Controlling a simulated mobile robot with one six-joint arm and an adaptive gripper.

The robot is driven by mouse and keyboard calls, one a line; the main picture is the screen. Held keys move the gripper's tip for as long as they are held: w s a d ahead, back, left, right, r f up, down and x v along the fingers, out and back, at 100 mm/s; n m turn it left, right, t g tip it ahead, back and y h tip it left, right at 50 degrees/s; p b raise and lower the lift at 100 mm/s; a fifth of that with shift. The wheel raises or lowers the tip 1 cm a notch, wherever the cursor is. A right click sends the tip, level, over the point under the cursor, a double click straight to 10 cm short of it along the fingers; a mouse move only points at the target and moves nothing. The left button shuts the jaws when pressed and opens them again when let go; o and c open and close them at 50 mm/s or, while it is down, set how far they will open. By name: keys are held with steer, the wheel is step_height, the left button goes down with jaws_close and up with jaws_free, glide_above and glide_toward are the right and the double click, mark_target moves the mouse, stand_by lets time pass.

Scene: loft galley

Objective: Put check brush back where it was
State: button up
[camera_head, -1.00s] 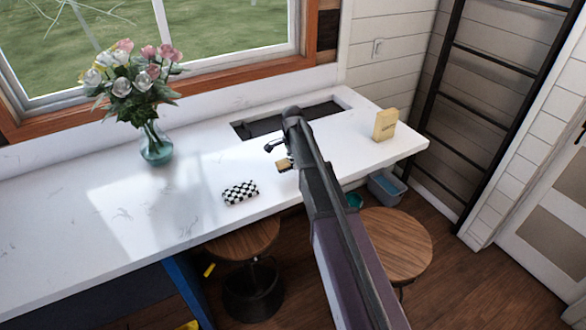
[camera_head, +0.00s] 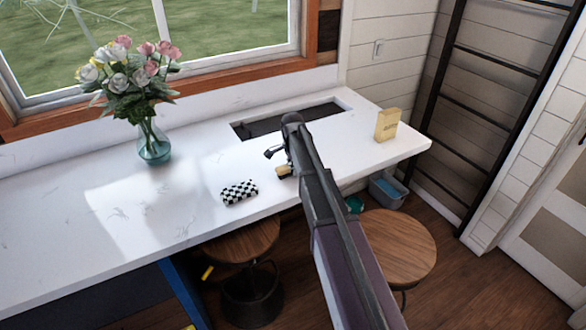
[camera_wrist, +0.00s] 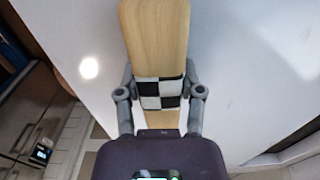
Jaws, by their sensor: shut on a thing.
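The check brush is a pale wooden piece with a black-and-white checked band across it. In the wrist view the brush (camera_wrist: 156,38) lies lengthwise up the picture, with my gripper (camera_wrist: 160,93) shut on its checked band. In the head view a small wooden part of the brush (camera_head: 283,171) shows beside my gripper (camera_head: 279,160), over the white counter (camera_head: 115,205) near its front edge. My arm hides the rest of the brush. I cannot tell whether it touches the counter.
A black-and-white checked block (camera_head: 239,193) lies left of my gripper. A flower vase (camera_head: 153,146) stands further left. A recessed dark opening (camera_head: 262,124) is behind my gripper, and a yellow box (camera_head: 387,125) stands at the right end. Wooden stools (camera_head: 395,245) stand below.

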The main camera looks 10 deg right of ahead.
steer(key=o, duration=1)
steer(key=shift+r, duration=0.1)
step_height(320, 180, up, 12)
steer(key=p, duration=1.2)
stand_by(0.3)
steer(key=s+n, duration=0.4)
steer(key=s, duration=0.5)
steer(key=s+n, duration=0.5)
steer(key=s, duration=0.5)
steer(key=s+n, duration=0.5)
steer(key=s, duration=0.5)
steer(key=shift+s+d, duration=0.1)
steer(key=shift+d, duration=0.1)
